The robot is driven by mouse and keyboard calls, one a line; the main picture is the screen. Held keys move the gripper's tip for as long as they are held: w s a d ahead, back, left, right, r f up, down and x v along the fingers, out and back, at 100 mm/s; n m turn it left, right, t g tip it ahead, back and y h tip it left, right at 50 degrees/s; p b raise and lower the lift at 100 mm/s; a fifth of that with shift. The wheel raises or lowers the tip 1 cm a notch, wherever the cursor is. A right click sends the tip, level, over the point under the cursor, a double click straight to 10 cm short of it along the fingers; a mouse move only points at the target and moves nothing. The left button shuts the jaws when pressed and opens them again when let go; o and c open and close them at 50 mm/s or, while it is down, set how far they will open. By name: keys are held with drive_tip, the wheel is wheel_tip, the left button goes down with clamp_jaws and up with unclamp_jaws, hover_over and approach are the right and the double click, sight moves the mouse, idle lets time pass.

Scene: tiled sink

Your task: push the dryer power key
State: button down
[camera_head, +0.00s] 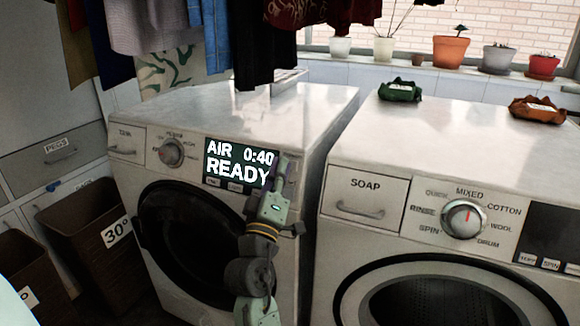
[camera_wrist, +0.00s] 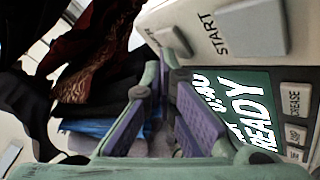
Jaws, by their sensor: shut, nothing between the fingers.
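The dryer (camera_head: 235,110) is the left white machine. Its lit display (camera_head: 240,163) reads "AIR 0:40 READY"; the display also shows in the wrist view (camera_wrist: 250,105). My gripper (camera_head: 284,165) is shut and empty at the display's right edge, in front of the panel. In the wrist view my fingertips (camera_wrist: 168,62) are close to a small grey key (camera_wrist: 173,42), whose label is too small to read surely. A larger key (camera_wrist: 246,27) labelled START is beside it. I cannot tell whether the fingertips touch the small key.
Dark clothes (camera_head: 240,40) hang above the dryer. A washer (camera_head: 440,200) with a SOAP drawer (camera_head: 364,193) stands at right, past a narrow gap. A brown basket (camera_head: 85,225) is at left.

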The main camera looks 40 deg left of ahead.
drive_tip(key=shift+s+d+r, duration=0.1)
drive_tip(key=shift+s, duration=0.25)
drive_tip(key=shift+s+d+r+p, duration=0.1)
drive_tip(key=shift+s+d+r, duration=0.2)
drive_tip(key=shift+s, duration=0.6)
drive_tip(key=shift+s+d+r+p, duration=0.15)
drive_tip(key=shift+s+r, duration=0.2)
drive_tip(key=shift+s, duration=0.6)
drive_tip(key=shift+s+d+r+p, duration=0.1)
drive_tip(key=shift+s+d+r, duration=0.2)
drive_tip(key=shift+s, duration=0.6)
drive_tip(key=shift+a, duration=0.1)
